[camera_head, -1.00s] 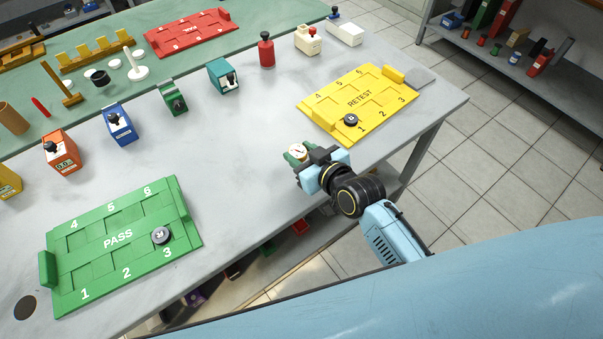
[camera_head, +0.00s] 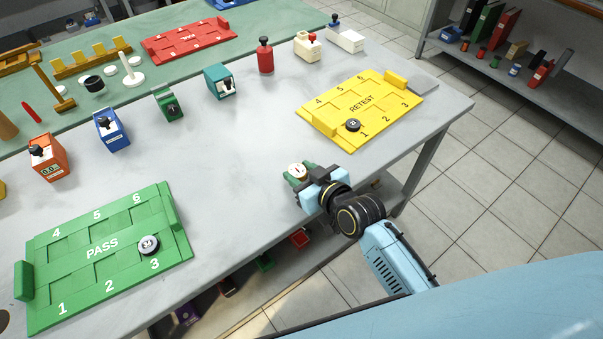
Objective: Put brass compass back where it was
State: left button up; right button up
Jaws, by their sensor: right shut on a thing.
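The brass compass (camera_head: 297,170) shows as a small round piece with a pale dial, at the tip of my right gripper (camera_head: 304,180). My right gripper is shut on it, near the front edge of the grey table (camera_head: 240,140). Green parts show beside the compass at the fingertips; I cannot tell what they belong to. The compass is right of the green PASS tray (camera_head: 75,265) and below and left of the yellow RETEST tray (camera_head: 385,122). I cannot tell its exact height above the table. My left gripper is not in view.
A dark round piece (camera_head: 352,125) sits near slot 1 of RETEST; another (camera_head: 149,245) sits near slot 3 of PASS. Orange (camera_head: 48,157), blue (camera_head: 112,130), green (camera_head: 167,103) and teal (camera_head: 220,82) devices stand in a row. The table's middle is clear.

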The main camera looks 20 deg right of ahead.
jog(key=shift+f, duration=0.2)
jog(key=o, duration=1)
